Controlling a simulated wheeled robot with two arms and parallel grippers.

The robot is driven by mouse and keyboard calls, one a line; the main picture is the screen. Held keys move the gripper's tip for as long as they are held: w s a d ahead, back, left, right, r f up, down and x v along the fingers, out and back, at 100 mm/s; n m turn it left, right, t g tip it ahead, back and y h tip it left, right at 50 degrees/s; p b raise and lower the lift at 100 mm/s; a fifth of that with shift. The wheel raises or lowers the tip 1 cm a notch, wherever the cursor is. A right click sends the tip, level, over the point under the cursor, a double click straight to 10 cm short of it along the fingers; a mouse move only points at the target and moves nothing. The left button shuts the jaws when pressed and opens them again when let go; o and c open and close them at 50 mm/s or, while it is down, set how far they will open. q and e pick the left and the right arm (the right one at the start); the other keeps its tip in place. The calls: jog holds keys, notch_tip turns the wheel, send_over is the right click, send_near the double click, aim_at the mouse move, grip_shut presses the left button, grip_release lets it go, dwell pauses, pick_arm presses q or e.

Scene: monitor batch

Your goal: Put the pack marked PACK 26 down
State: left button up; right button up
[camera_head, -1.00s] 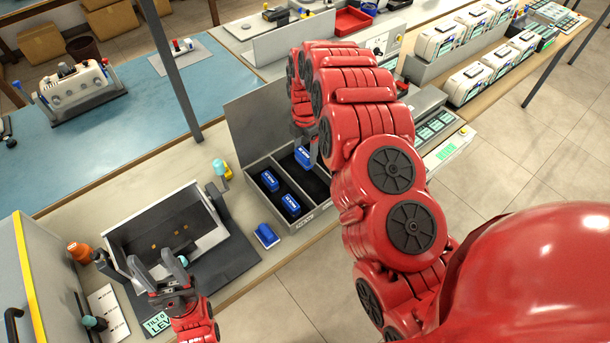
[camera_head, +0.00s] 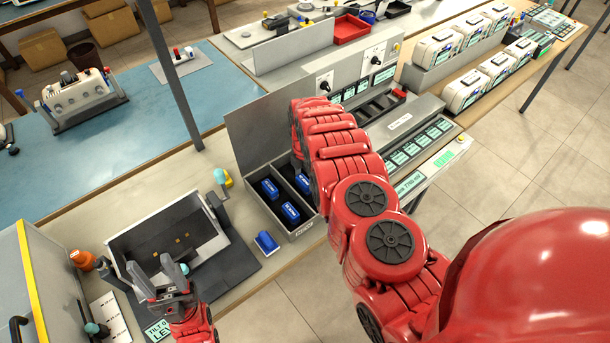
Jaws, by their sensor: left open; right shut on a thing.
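My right gripper (camera_head: 298,162) is over the far part of the grey divided box (camera_head: 308,229), mostly hidden behind my own red arm. It is shut on a blue pack (camera_head: 303,183), of which only a little shows beside the arm. Two other blue packs, one farther back (camera_head: 270,188) and one nearer (camera_head: 291,212), lie in the box's dark compartments. Another blue pack (camera_head: 266,242) lies on the bench just outside the box. The pack labels are too small to read. My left gripper (camera_head: 158,277) is open and empty in front of the grey tilted tray (camera_head: 222,243).
A raised grey lid (camera_head: 258,125) stands behind the box. A panel with several green displays (camera_head: 412,148) lies to the right of my arm. An orange bottle (camera_head: 82,258) and a teal-topped item (camera_head: 221,177) stand on the bench.

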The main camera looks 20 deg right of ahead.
jog(key=shift+f, duration=0.15)
jog(key=o, duration=1.4)
